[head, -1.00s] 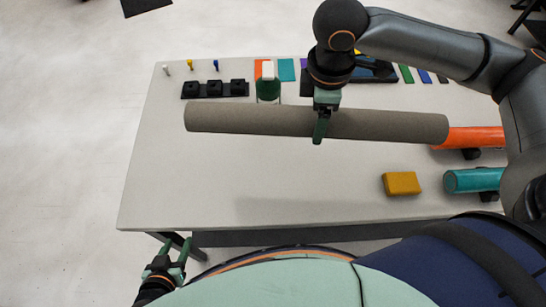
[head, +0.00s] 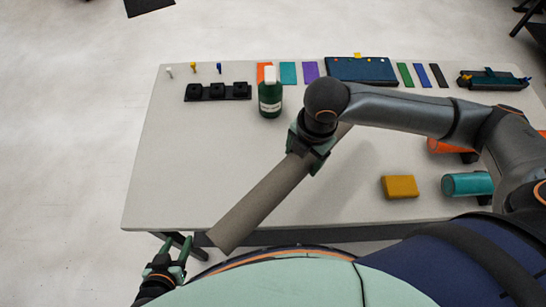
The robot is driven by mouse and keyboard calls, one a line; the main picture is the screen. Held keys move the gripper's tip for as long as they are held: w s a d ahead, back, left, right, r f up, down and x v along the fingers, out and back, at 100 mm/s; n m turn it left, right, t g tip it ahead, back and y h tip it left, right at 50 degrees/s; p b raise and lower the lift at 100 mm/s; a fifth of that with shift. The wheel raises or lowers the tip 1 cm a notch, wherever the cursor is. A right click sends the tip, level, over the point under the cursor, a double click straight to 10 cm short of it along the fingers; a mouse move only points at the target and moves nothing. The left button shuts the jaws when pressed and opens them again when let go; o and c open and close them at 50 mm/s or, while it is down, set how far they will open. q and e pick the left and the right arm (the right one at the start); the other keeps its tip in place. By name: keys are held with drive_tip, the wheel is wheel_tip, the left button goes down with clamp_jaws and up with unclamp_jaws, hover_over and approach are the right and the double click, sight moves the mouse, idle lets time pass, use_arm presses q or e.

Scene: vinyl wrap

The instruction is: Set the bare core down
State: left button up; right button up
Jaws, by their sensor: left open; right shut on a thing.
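The bare core (head: 262,203) is a long grey-brown tube. In the head view it runs diagonally from the middle of the table down to the left, its near end out past the table's front edge. My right gripper (head: 311,158) is shut on it near its upper end; my wrist hides part of the grip. The core appears held above the table, with a faint shadow to its right. My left gripper (head: 179,250) is open and empty, off the table's front left corner, close to the core's near end.
The white table (head: 180,150) is clear at left. A green bottle (head: 269,98) and a black holder (head: 217,91) stand at the back. A yellow block (head: 400,187), teal roll (head: 467,184) and orange roll (head: 446,146) lie at right. A dark blue case (head: 361,69) and color strips line the back edge.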

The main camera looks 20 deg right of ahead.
drive_tip(key=w+a+f+b, duration=0.1)
drive_tip(key=w+f+b, duration=0.1)
drive_tip(key=w+a+f+b, duration=0.1)
drive_tip(key=w+f+b, duration=0.1)
drive_tip(key=b, duration=0.1)
drive_tip(key=w+a+f+b, duration=0.2)
drive_tip(key=b, duration=0.1)
drive_tip(key=shift+w+f, duration=0.25)
drive_tip(key=shift+f, duration=0.1)
drive_tip(key=shift+w+a+f+b, duration=0.15)
drive_tip(key=shift+w+f+b, duration=0.2)
drive_tip(key=shift+b, duration=0.3)
wheel_tip(320, 180, down, 2)
drive_tip(key=b, duration=0.3)
drive_tip(key=shift+w+f, duration=0.15)
drive_tip(key=f+b, duration=0.1)
drive_tip(key=b, duration=0.1)
drive_tip(key=shift+b, duration=0.35)
drive_tip(key=shift+r, duration=0.1)
use_arm(q)
wheel_tip(320, 180, down, 12)
drive_tip(key=w+d, duration=0.1)
drive_tip(key=d, duration=0.2)
drive_tip(key=shift+w+m+h, duration=0.3)
drive_tip(key=shift+w+h, duration=0.05)
drive_tip(key=shift+h, duration=0.05)
drive_tip(key=shift+s+a, duration=0.1)
